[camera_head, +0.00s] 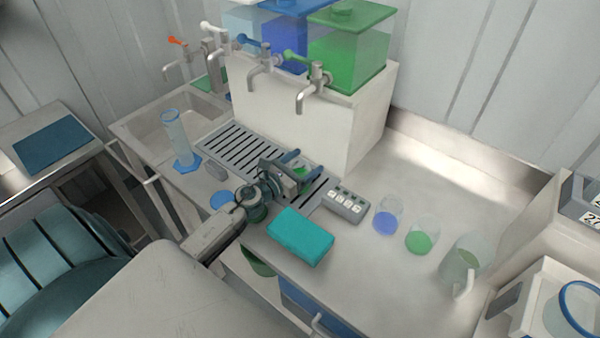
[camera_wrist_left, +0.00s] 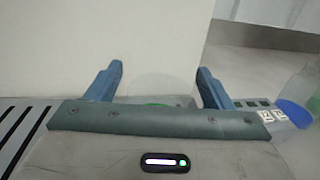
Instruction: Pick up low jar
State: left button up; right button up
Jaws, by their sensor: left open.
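My left gripper (camera_head: 288,168) is open over the right part of the slotted drain grate. A low clear jar with green at its bottom (camera_head: 301,171) shows partly between and behind its fingers. In the left wrist view, the two blue fingers (camera_wrist_left: 159,72) stand apart. The faint clear jar (camera_wrist_left: 162,84) shows between them, with a gap on each side; its lower part is hidden by the gripper body. I cannot tell whether the fingers reach around it. My right gripper is not in view.
A button panel (camera_head: 345,205) and a teal block (camera_head: 301,236) lie close to the gripper. To the right stand a blue-bottomed jar (camera_head: 385,222), a green-bottomed jar (camera_head: 420,241) and a jug (camera_head: 468,262). Taps (camera_head: 312,84) overhang the grate (camera_head: 243,152). A cylinder (camera_head: 174,132) stands left.

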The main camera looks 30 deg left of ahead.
pick_arm(q)
jog(key=shift+w, duration=0.2)
jog(key=shift+s, duration=0.1)
jog(key=c, duration=1.3)
